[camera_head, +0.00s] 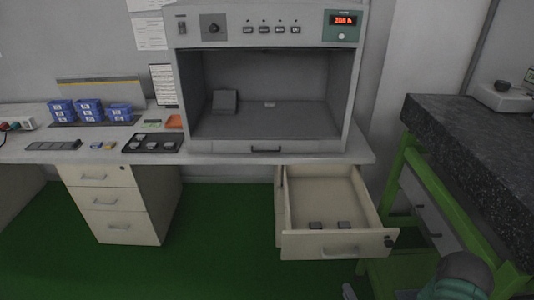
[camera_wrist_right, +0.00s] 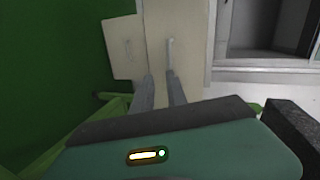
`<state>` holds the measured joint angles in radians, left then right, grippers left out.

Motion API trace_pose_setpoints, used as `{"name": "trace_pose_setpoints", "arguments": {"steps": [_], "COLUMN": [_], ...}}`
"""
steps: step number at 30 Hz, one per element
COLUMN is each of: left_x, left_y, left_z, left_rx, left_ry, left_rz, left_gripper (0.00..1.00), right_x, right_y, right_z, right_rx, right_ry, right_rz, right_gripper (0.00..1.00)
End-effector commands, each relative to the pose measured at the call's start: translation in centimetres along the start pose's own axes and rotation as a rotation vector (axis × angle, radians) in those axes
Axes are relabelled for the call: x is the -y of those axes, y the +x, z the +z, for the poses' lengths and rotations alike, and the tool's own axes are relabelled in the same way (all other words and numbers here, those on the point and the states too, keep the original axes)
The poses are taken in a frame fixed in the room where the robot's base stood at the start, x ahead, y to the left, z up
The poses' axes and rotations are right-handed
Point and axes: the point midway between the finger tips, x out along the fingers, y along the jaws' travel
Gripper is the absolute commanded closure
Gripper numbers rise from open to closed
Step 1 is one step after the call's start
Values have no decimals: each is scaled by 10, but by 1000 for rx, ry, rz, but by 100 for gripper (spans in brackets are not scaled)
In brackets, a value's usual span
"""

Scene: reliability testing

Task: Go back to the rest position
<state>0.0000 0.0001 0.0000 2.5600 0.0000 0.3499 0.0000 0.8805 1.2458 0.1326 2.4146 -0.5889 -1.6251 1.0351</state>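My right arm (camera_head: 465,272) comes in at the bottom right of the head view, beside the green-framed bench. A small grey part at the bottom edge there may be a finger of my right gripper, but it is mostly cut off. In the right wrist view, my right gripper (camera_wrist_right: 160,80) shows two grey fingers apart with nothing between them. My left gripper is not in view.
An open drawer (camera_head: 373,212) juts out under the worktop (camera_head: 230,159), holding two small dark items. A grey test chamber (camera_head: 185,115) stands above it. Blue boxes (camera_head: 90,110) and a dark tray (camera_head: 133,150) lie left. A dark-topped bench (camera_head: 465,130) stands right. Green floor is clear centre-left.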

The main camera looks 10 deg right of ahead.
Motion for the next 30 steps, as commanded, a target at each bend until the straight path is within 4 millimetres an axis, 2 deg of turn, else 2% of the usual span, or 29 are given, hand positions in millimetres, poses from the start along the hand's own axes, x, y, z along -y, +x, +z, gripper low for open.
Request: {"name": "trace_pose_setpoints", "arguments": {"steps": [1, 4, 8, 13, 17, 22, 23, 24, 30], "left_x": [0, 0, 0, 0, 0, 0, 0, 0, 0], "left_y": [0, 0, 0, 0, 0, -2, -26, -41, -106], "left_z": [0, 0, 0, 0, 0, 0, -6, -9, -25], "left_rx": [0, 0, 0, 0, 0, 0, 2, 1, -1], "left_ry": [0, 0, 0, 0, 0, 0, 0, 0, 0], "left_rz": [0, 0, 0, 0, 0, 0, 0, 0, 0], "left_gripper": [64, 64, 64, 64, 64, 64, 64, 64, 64], "right_x": [8, 17, 38, 69, 89, 112, 133, 146, 208], "right_y": [10, 21, 9, -36, -79, -144, -148, -152, -170], "right_z": [9, 31, 52, 78, 102, 133, 127, 124, 115], "right_rx": [59, 199, 370, 577, 736, 962, 955, 954, 952], "right_ry": [-128, -462, -857, -1168, -1308, -1434, -1425, -1422, -1420], "right_rz": [50, 214, 412, 570, 628, 642, 651, 655, 657], "right_gripper": [82, 82, 82, 82, 82, 82, 82, 82, 82]}}
